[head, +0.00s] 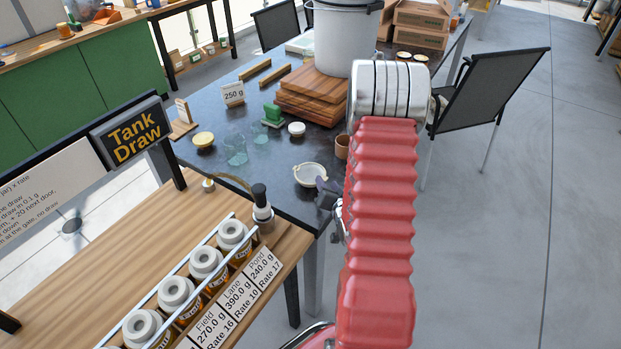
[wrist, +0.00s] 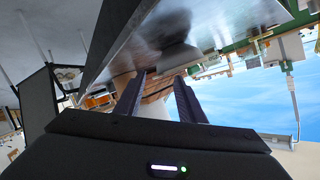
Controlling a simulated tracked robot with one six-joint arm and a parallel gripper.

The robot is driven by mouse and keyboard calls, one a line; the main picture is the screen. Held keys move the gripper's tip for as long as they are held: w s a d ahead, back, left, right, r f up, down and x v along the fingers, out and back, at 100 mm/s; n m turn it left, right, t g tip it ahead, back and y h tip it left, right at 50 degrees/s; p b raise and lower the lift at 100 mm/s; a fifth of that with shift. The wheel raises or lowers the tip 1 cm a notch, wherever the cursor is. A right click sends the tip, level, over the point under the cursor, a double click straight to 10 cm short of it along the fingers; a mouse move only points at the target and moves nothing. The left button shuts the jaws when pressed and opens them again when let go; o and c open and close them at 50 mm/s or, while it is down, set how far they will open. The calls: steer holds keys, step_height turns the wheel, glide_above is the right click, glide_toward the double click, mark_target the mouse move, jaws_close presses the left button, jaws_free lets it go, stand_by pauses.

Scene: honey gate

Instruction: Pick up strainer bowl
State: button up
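A small white bowl with handle-like lugs (head: 310,175), which looks like the strainer bowl, sits near the front right edge of the dark table. My gripper (head: 325,190) is just right of and in front of it, partly hidden behind my red arm sleeve. In the wrist view my gripper's two dark fingers (wrist: 158,95) stand apart with nothing held between them.
The dark table (head: 265,185) also carries glass cups (head: 236,153), a white-lidded jar (head: 296,129), a brown cup (head: 342,146), wooden boards (head: 310,95) and a large white bucket (head: 340,45). A wooden counter with a row of jars (head: 205,262) is at front left. A chair (head: 495,90) stands at right.

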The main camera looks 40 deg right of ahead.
mark_target(324, 177)
steer(key=shift+x, duration=2.55)
steer(key=shift+w+r, duration=0.1)
steer(key=shift+r, duration=0.05)
steer(key=shift+c, duration=0.2)
jaws_close()
steer(key=shift+r, duration=0.15)
steer(key=shift+r, duration=4.9)
